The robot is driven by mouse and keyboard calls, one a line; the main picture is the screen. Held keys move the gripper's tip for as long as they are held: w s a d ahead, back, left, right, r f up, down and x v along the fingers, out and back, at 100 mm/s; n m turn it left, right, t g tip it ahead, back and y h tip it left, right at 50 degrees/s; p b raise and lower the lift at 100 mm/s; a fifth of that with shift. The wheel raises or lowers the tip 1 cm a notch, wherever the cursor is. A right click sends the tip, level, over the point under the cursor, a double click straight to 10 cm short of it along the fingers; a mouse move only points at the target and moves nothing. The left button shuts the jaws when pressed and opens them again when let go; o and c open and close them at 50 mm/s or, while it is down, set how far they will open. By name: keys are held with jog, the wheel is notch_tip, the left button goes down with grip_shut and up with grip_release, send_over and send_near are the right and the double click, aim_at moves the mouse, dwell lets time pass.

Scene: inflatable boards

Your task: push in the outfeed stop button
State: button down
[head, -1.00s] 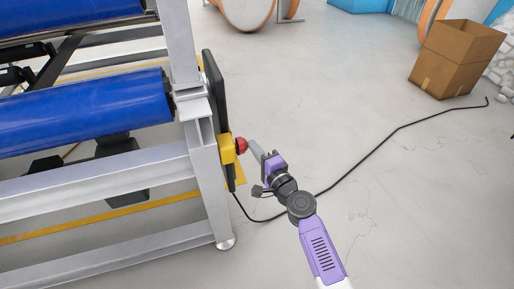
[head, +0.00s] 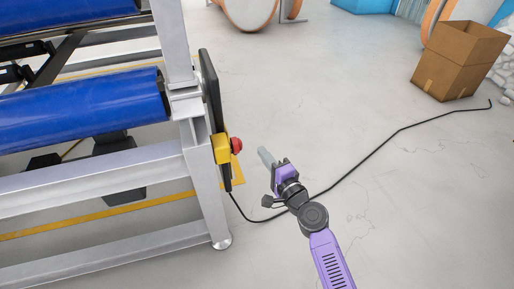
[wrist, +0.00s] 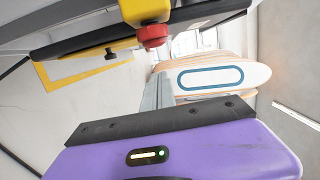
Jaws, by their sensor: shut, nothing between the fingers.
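The outfeed stop button is a red mushroom button (head: 237,145) on a yellow box (head: 221,149), fixed to the side of the grey conveyor frame. In the wrist view the red button (wrist: 152,36) shows at the top, below the yellow box (wrist: 145,11). My gripper (head: 263,154) is shut and empty. Its grey fingers point toward the button from the right, with a clear gap between the tips and the button. The fingers (wrist: 157,92) also show in the wrist view, apart from the button.
The conveyor with blue rollers (head: 85,110) fills the left. A black cable (head: 365,157) runs across the floor to the right. A cardboard box (head: 458,60) stands at the upper right. The floor right of the button is otherwise clear.

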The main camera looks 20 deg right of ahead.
jog(key=s+d, duration=0.1)
jog(key=s, duration=0.5)
jog(key=shift+d, duration=0.4)
jog(key=s+r+n+g+h, duration=0.2)
jog(key=s+n, duration=0.6)
jog(key=s, duration=1.3)
jog(key=s+r+n+g+h, duration=0.1)
jog(key=s+r+n, duration=0.5)
jog(key=s, duration=1.6)
notch_tip(320, 180, up, 20)
jog(key=n+p, duration=0.1)
jog(key=p, duration=2.1)
jog(key=shift+a+n+p, duration=0.35)
jog(key=shift+n+p, duration=0.05)
